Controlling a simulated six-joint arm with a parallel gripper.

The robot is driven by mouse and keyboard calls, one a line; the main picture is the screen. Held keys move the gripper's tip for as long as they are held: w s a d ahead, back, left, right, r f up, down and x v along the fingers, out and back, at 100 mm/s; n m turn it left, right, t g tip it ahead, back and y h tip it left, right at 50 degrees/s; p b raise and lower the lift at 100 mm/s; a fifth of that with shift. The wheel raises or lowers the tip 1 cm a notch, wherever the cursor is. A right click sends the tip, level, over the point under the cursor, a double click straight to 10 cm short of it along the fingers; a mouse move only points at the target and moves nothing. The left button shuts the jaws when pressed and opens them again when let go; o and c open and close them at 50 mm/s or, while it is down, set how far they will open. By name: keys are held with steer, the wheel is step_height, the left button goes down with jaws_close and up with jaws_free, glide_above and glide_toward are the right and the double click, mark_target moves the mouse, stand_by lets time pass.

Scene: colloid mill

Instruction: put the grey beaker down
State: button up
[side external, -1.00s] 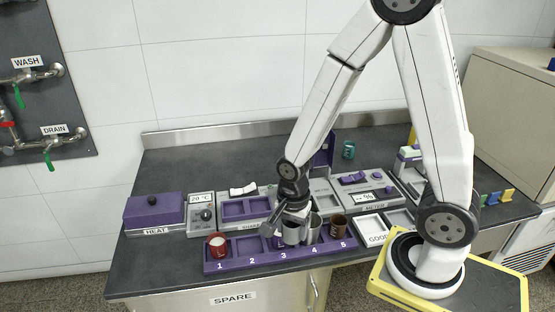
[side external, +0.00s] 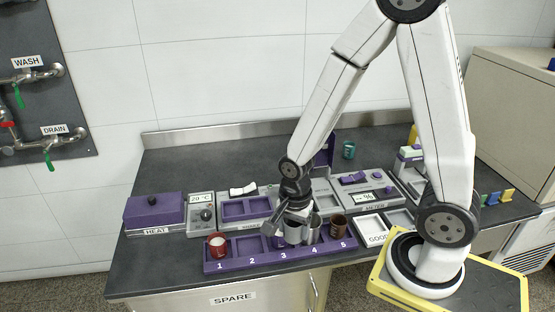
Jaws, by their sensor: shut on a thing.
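My gripper (side external: 295,216) points down over the purple rack (side external: 236,265) and is shut on the grey beaker (side external: 293,234). The beaker looks upright and hangs over the rack around slots 3 and 4; I cannot tell whether its base touches the rack. A second grey, metal-looking beaker (side external: 314,229) is just right of it, by slot 4, partly hidden by the gripper. A purple thing (side external: 279,241) shows just left of the held beaker by slot 3, mostly hidden.
A red beaker (side external: 217,245) stands in slot 1 and a brown one (side external: 338,228) in slot 5. Slot 2 looks empty. Behind the rack are the purple HEAT box (side external: 154,213), a shaker and a meter (side external: 366,188). A teal beaker (side external: 349,150) stands at the back.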

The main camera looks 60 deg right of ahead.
steer(key=w+d+m, duration=0.2)
steer(key=w+d, duration=0.4)
steer(key=w, duration=0.7)
steer(key=m, duration=0.4)
glide_above(274, 175)
step_height(274, 175, down, 3)
steer(key=shift+d, duration=0.1)
steer(key=shift+f, duration=0.15)
steer(key=shift+f, duration=3.05)
steer(key=shift+f, duration=0.1)
steer(key=shift+f, duration=1.75)
steer(key=shift+f, duration=0.15)
